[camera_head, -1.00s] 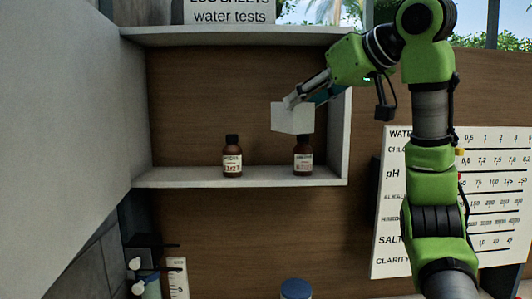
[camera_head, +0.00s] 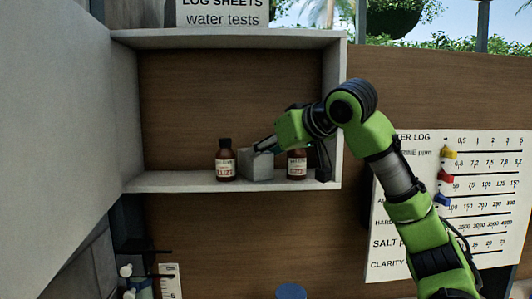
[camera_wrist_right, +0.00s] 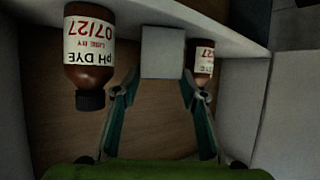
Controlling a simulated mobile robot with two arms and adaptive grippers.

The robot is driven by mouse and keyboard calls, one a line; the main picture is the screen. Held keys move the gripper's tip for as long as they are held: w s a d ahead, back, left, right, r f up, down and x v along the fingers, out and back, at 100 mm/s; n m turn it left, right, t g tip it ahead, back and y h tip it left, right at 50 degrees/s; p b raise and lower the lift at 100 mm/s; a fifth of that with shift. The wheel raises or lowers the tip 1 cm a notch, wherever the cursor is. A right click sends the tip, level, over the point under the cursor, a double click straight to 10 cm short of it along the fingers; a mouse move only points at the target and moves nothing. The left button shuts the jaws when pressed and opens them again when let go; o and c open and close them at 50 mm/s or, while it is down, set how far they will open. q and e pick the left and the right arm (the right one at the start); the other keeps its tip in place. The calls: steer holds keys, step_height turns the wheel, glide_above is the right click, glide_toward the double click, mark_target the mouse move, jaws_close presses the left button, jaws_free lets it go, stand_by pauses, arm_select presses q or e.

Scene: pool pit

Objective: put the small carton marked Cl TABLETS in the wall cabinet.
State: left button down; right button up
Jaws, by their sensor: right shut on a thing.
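The small carton (camera_head: 257,167) is a plain pale box; no marking on it is readable from here. It is inside the open wall cabinet (camera_head: 160,181), between two brown bottles, with its bottom at about shelf level. I cannot tell whether it rests fully on the shelf. My right gripper (camera_head: 266,148) reaches in from the right and is shut on the carton. The right wrist view shows the carton (camera_wrist_right: 162,52) at the tips of the fingers (camera_wrist_right: 160,84). My left gripper is not in view.
A brown bottle (camera_head: 225,160) stands left of the carton and another bottle (camera_head: 297,165) stands to its right, partly behind my gripper. The large grey panel (camera_head: 50,120) fills the left side. A water log board (camera_head: 400,240) hangs at right.

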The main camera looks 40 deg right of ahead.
steer(key=shift+a, duration=0.1)
steer(key=o, duration=1)
steer(key=shift+w+f, duration=0.1)
steer(key=shift+r, duration=0.25)
steer(key=b+v, duration=0.1)
steer(key=v, duration=1.1)
steer(key=shift+f, duration=0.1)
